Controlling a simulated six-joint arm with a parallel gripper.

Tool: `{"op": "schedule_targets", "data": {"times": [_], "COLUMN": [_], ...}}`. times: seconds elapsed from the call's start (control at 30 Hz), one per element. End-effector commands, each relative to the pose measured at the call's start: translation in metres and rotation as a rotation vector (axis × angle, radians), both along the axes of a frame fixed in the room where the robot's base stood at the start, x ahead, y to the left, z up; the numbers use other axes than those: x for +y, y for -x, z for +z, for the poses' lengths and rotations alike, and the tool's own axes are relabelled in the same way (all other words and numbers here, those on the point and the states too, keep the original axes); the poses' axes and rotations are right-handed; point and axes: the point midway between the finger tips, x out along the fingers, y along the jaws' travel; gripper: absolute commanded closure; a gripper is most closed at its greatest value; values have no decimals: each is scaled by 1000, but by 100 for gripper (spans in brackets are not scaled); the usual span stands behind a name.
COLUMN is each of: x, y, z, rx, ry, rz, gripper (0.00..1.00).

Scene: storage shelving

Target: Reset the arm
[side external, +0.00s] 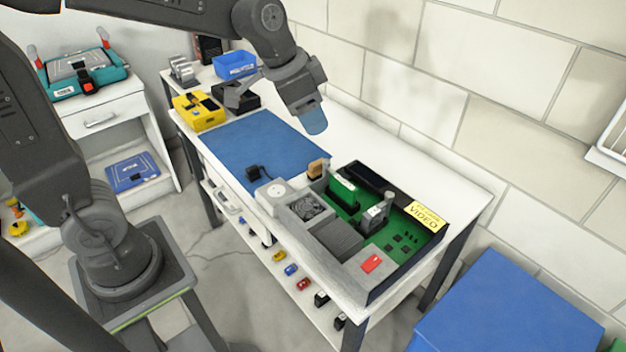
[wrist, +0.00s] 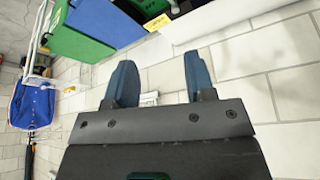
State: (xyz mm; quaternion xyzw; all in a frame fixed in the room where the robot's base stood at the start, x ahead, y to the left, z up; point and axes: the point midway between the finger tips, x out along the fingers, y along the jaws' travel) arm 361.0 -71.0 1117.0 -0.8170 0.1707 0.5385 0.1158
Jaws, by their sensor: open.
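My gripper (side external: 312,120) hangs in the air above the far side of the white table, beyond the blue mat (side external: 265,143). In the wrist view my gripper (wrist: 160,82) shows two blue fingers set well apart, with nothing between them. The fingers point toward the pale block wall (wrist: 250,65). My arm reaches in from the upper left of the side view and bends down at the wrist.
An open grey case (side external: 297,230) with a green circuit board stands at the table's near end. A yellow box (side external: 199,111) and blue bin (side external: 236,65) sit at the far end. A large blue box (side external: 510,310) stands at lower right. The mat is mostly clear.

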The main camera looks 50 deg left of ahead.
Motion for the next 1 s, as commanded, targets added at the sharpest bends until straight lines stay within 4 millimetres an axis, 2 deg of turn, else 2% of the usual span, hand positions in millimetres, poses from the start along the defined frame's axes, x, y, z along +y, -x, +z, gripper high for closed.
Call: {"op": "schedule_targets", "data": {"times": [0.03, 0.2, 0.3, 0.4, 0.6, 1.0], "x": [2, 10, 15, 18, 22, 23], "y": [21, 86, 117, 139, 158, 158], "z": [9, 18, 16, 12, 6, 6], "rx": [-13, -40, -56, -72, -85, -85], "ry": [0, 6, 10, 17, 23, 24], "rz": [40, 199, 283, 349, 412, 416], "gripper": [50, 50, 50, 50, 50, 50]}}
